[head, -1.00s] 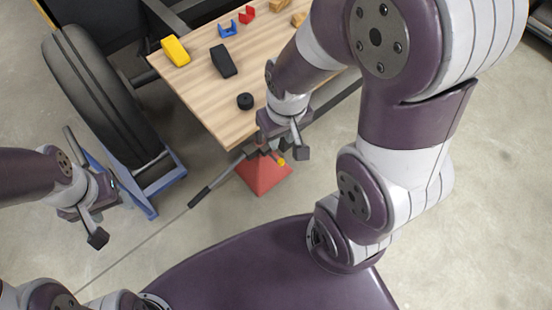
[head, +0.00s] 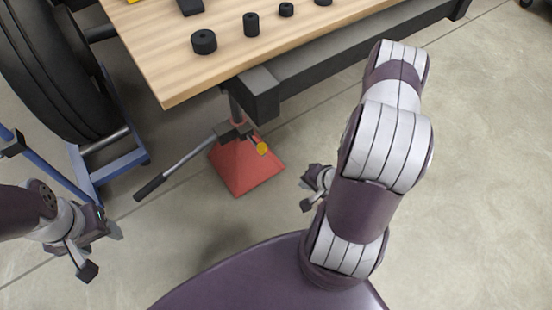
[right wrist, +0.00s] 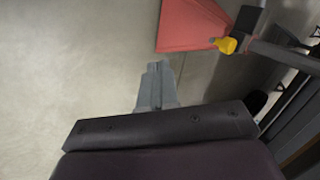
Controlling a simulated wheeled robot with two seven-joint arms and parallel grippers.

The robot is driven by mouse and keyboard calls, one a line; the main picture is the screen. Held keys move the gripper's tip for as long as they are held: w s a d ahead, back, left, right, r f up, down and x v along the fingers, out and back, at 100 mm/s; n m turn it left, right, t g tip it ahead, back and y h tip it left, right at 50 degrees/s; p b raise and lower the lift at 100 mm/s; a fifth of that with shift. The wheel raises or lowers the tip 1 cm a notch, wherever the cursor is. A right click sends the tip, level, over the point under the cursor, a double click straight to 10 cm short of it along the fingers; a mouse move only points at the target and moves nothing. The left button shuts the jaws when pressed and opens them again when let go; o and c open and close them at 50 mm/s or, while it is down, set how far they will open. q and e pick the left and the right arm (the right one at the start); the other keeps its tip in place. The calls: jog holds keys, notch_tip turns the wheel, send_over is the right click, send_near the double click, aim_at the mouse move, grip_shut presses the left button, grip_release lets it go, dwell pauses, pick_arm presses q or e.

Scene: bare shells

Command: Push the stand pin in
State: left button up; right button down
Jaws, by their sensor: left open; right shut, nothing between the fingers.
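The red stand (head: 243,170) is a pyramid-shaped base on the floor under the table's near corner. Its pin has a yellow knob (head: 262,149) that sticks out on the right side of the stand's head. In the right wrist view the yellow knob (right wrist: 228,45) shows at the upper right, beside the red base (right wrist: 190,25). My right gripper (head: 308,190) is to the right of the stand, below and apart from the knob. It is shut and empty; its fingers (right wrist: 158,72) point toward the floor area left of the knob. My left gripper (head: 101,251) is open and empty at the lower left.
A lever with a black grip (head: 151,187) extends left from the stand's head. The wooden table (head: 172,75) holds several black cylinders, with a dark beam (head: 330,70) beneath it. A large tyre (head: 50,80) on a blue frame (head: 121,165) stands left. Floor right is clear.

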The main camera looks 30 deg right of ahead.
pick_arm(q)
jog(key=shift+r, duration=0.4)
pick_arm(e)
jog(key=w+r+m+t, duration=0.2)
jog(key=w+r, duration=0.2)
jog(key=shift+w+t, duration=0.1)
jog(key=shift+t, duration=0.2)
jog(key=b, duration=0.8)
send_near(265, 152)
jog(key=x, duration=0.6)
jog(key=shift+d+f, duration=0.15)
jog(key=shift+f, duration=0.05)
pick_arm(q)
notch_tip(265, 152, down, 8)
jog(key=shift+f, duration=0.1)
